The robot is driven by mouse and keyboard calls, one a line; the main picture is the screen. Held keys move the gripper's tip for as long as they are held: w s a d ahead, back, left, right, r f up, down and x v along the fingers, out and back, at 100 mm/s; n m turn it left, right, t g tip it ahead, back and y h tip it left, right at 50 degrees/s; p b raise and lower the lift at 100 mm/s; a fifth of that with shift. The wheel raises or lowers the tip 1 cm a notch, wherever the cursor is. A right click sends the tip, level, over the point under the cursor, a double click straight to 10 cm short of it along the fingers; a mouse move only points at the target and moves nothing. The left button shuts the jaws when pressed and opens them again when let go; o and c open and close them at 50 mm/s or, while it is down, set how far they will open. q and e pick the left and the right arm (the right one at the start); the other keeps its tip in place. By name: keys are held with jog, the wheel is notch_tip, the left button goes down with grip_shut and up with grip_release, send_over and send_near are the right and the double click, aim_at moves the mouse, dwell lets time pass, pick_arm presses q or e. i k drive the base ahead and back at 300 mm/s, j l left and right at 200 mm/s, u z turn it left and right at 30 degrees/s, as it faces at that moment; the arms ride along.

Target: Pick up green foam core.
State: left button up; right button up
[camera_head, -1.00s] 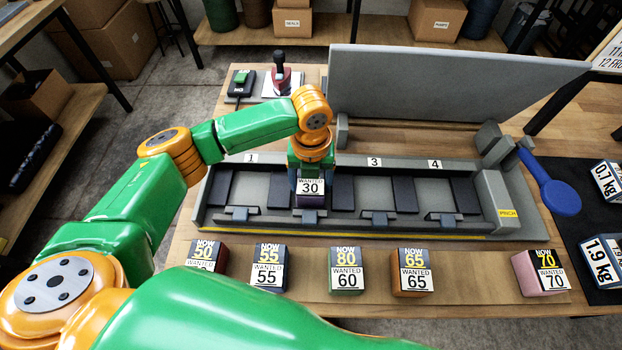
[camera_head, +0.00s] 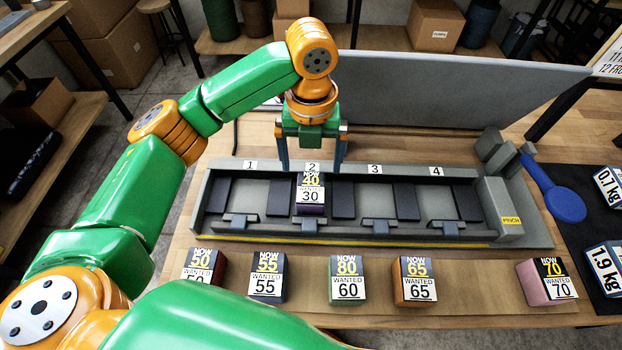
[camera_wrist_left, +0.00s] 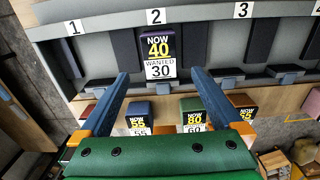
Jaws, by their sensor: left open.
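The green foam core (camera_head: 348,281), labelled NOW 80 and WANTED 60, stands on the brown strip at the front of the bench, in the middle of the row. My left gripper (camera_head: 311,166) is open and empty, raised over the grey fixture at slot 2. A dark purple core (camera_head: 311,196), labelled NOW 40 and WANTED 30, sits in slot 2 below the fingers. It lies ahead of the fingertips in the left wrist view (camera_wrist_left: 160,52). My right gripper is out of view.
A dark red core (camera_head: 203,268) and a blue one (camera_head: 268,279) stand left of the green core; an orange one (camera_head: 414,281) and a pink one (camera_head: 546,283) stand right. The grey fixture (camera_head: 520,232) has an upright panel (camera_head: 450,105) behind. A blue paddle (camera_head: 560,198) lies right.

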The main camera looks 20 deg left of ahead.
aim_at(345, 273)
jog(key=k, duration=1.5)
